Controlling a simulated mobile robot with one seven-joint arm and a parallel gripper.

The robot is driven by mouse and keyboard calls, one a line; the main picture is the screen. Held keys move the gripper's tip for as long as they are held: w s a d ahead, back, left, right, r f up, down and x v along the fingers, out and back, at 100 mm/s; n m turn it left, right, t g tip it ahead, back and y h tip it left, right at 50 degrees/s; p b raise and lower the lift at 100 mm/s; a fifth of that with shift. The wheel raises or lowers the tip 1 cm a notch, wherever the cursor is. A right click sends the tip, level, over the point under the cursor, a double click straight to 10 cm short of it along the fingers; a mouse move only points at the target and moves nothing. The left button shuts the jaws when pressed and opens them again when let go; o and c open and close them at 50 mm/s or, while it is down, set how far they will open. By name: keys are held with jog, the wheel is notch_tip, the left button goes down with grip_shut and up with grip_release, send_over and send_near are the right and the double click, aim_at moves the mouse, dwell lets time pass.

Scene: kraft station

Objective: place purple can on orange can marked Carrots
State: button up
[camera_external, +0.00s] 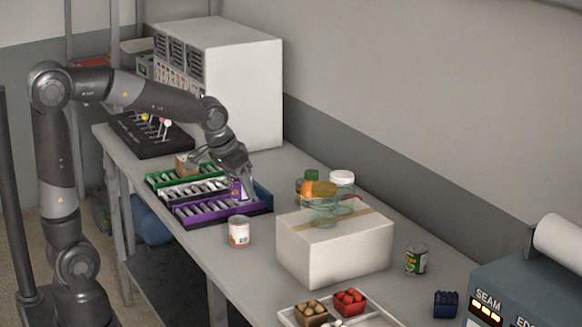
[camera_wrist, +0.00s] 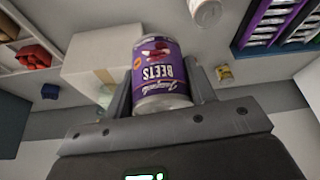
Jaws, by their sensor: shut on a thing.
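A white and orange can (camera_external: 239,231) stands upright on the table, in front of the purple tray and apart from my gripper. Its lettering is too small to read. In the wrist view part of this can (camera_wrist: 207,12) shows at the top edge.
A purple tray (camera_external: 204,217) and a green tray (camera_external: 160,179) lie behind the can. A white box (camera_external: 345,255) with a glass bowl (camera_external: 325,215) stands to the right. A green can (camera_external: 416,258) is farther right. A divided food tray (camera_external: 375,318) is at the front.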

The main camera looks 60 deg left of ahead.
jog(key=w+a+f, duration=0.1)
jog(key=a+f, duration=0.1)
jog(key=a, duration=0.1)
jog(key=w+a+f, duration=0.1)
jog(key=a+f, duration=0.1)
jog(key=a, duration=0.1)
jog(key=w+a+f, duration=0.1)
jog(key=a+f, duration=0.1)
jog(key=a, duration=0.2)
jog(key=shift+w+a+f, duration=0.1)
jog(key=shift+w+f, duration=0.15)
jog(key=shift+w, duration=0.15)
jog(key=shift+a+f, duration=0.1)
jog(key=shift+f, duration=1.95)
jog(key=shift+f, duration=0.15)
jog(key=o, duration=1.1)
jog(key=shift+c, duration=0.2)
